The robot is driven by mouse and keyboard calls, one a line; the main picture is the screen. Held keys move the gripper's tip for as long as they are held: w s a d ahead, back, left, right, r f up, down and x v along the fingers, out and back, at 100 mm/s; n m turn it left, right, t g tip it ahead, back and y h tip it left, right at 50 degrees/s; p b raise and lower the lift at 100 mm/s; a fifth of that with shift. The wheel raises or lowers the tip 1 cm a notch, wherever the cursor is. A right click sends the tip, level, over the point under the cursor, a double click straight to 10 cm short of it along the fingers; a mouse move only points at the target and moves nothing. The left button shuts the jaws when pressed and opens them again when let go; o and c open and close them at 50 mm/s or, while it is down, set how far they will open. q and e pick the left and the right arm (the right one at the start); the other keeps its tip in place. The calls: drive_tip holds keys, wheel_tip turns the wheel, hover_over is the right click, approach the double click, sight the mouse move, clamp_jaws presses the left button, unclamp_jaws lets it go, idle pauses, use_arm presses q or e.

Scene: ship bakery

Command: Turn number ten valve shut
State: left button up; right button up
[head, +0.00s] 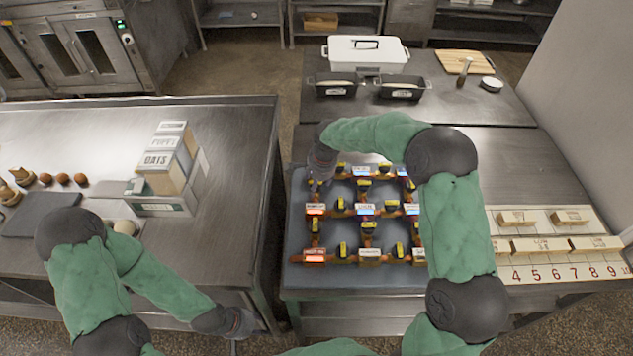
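A blue-grey valve board (325,278) lies on the right-hand steel table. It carries copper-coloured pipes and several small valves with black-and-yellow handles, such as one at its front (342,250). White and lit red or blue labels sit among the valves; their text is too small to read, so I cannot tell which valve is number ten. My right gripper (319,178) points down at the board's back left corner, close to a valve there; whether it touches is unclear. My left gripper (250,326) hangs low between the two tables, away from the board. Neither gripper's finger opening is clear.
A number strip (560,272) with labelled blocks lies right of the board. Behind stand a white lidded box (365,53), two dark tins (402,88) and a wooden board (463,62). The left table (235,150) holds an oats box (163,172) and eggs.

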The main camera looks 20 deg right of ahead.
drive_tip(key=v, duration=1.2)
idle(0.3)
